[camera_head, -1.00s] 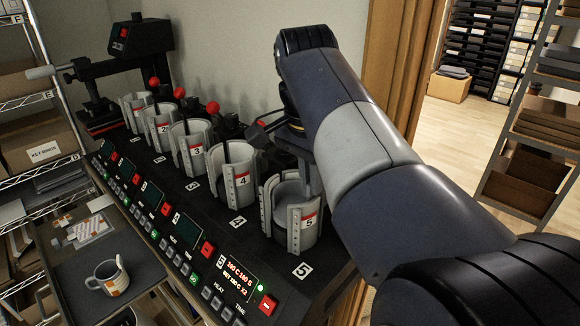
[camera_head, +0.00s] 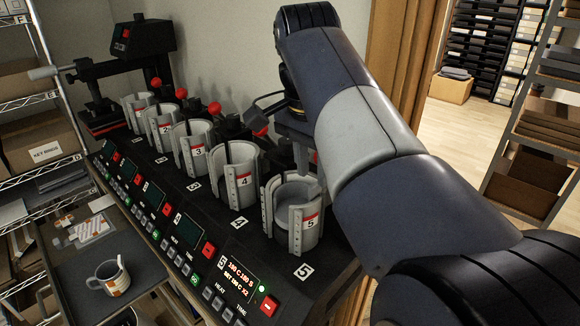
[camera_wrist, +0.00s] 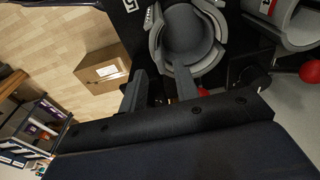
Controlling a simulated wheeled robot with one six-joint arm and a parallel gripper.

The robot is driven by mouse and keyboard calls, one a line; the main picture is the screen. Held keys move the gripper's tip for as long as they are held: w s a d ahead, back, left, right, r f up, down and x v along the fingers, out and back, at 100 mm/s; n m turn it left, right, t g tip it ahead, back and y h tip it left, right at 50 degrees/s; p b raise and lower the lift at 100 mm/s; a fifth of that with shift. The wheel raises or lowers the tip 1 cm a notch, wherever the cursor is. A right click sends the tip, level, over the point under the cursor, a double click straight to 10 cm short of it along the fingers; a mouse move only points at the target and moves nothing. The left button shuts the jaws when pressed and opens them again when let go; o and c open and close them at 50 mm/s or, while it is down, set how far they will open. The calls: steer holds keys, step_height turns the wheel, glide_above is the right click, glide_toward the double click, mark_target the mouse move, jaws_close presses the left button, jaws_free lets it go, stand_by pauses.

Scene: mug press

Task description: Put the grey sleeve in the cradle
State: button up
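Station 5's light grey cradle (camera_head: 296,228) stands at the near end of the row, with split upright walls and a red-and-white "5" label. A grey cup-like piece (camera_head: 291,191) sits low inside it, apparently the grey sleeve. In the wrist view, the cradle (camera_wrist: 157,38) surrounds a darker grey round interior (camera_wrist: 186,32). My gripper (camera_wrist: 160,80) has its two fingers apart, with nothing visible between them, beside the cradle's rim. In the head view my gripper is mostly hidden behind my arm and the cradle. Whether a finger touches the rim cannot be told.
Cradle 4 (camera_head: 234,182) and several more continue to the left, with red-knobbed levers behind. A mug (camera_head: 110,277) stands on the lower tray (camera_head: 75,265). A doorway opens at the right.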

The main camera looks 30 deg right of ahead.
step_height(320, 180, up, 9)
steer(key=a+p, duration=0.1)
steer(key=p, duration=0.1)
steer(key=shift+s+r+p, duration=0.15)
steer(key=shift+s+p, duration=0.05)
steer(key=shift+p, duration=0.1)
